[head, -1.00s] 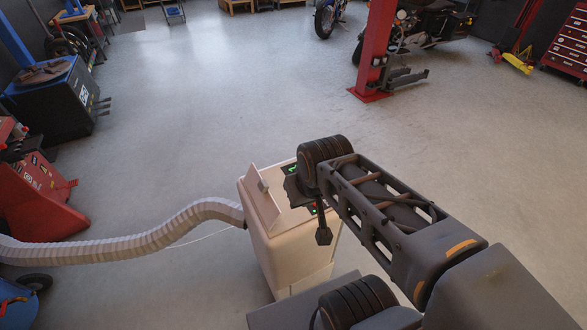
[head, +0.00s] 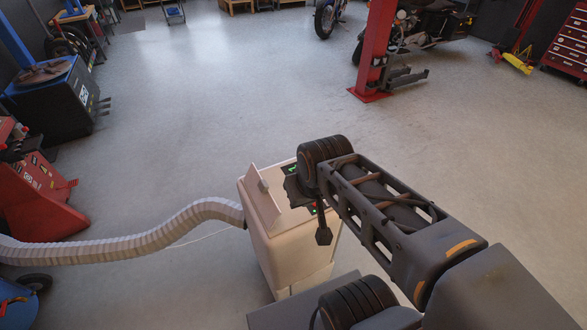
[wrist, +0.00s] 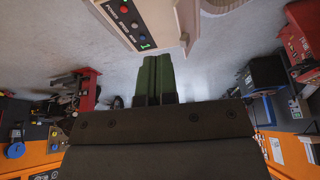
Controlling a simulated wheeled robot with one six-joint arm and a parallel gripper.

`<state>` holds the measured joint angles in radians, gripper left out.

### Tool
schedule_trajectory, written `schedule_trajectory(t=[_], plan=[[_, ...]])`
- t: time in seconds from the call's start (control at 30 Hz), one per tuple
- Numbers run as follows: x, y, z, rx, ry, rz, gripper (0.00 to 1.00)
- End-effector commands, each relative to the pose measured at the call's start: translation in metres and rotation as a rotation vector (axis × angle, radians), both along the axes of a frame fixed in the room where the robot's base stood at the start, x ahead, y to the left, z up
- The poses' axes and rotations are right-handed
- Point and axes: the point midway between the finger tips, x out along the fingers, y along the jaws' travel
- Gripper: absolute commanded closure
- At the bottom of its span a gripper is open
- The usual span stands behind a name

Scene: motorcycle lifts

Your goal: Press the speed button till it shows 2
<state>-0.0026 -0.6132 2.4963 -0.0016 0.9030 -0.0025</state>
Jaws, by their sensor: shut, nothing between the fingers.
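A cream-white machine (head: 285,255) stands in front of me in the head view. Its control panel (wrist: 112,22) is at the top of the wrist view, with POWER, SPEED and MODE labels beside small round buttons. The label next to POWER reads SPEED, and the speed button (wrist: 131,21) is small in the picture. A green display (wrist: 146,45) at the panel's end reads 1. My gripper (wrist: 158,60) is shut and empty, its green fingers just below the panel in the wrist view, apart from the buttons. In the head view my arm hides part of the panel.
A ribbed pale hose (head: 130,241) runs from the machine to the left. A red machine (head: 38,195) and a dark cabinet (head: 55,105) stand at the left. A red lift post (head: 375,50) and a motorcycle (head: 430,22) are at the back. The floor between is clear.

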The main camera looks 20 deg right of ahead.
Motion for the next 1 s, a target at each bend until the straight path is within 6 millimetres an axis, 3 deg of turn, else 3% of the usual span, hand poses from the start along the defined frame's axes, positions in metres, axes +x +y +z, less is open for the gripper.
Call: schedule_trajectory(t=[0.57, 0.77, 1.0], plan=[[0.000, -0.003, -0.002, -0.001, 0.004, -0.013, 1.00], [0.006, -0.021, -0.033, 0.008, 0.118, -0.094, 1.00], [0.042, -0.044, -0.084, 0.205, 0.291, -0.340, 1.00]])
